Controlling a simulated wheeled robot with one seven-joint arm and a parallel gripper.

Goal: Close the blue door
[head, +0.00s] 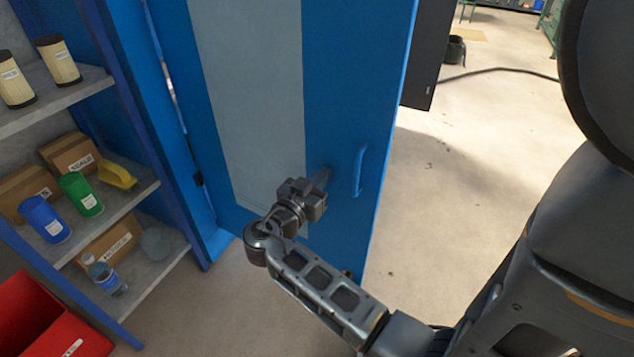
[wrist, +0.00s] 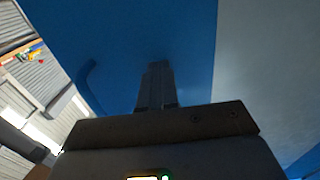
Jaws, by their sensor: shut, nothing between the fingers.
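The blue door (head: 345,95) stands open in the head view, hinged at its left edge to a blue cabinet frame. It has a pale grey panel (head: 252,90) and a blue handle (head: 360,171) near its right edge. My gripper (head: 323,176) is shut and empty, its fingertips at the door face just left of the handle. In the wrist view the shut fingers (wrist: 157,80) point at the blue surface, with the handle (wrist: 88,88) to their left. Whether the tips touch the door cannot be told.
Open shelves (head: 120,195) at the left hold filters, cans and boxes. A red bin (head: 45,315) sits on the floor at lower left. Bare floor (head: 460,180) lies right of the door, with a dark panel (head: 428,55) behind its edge.

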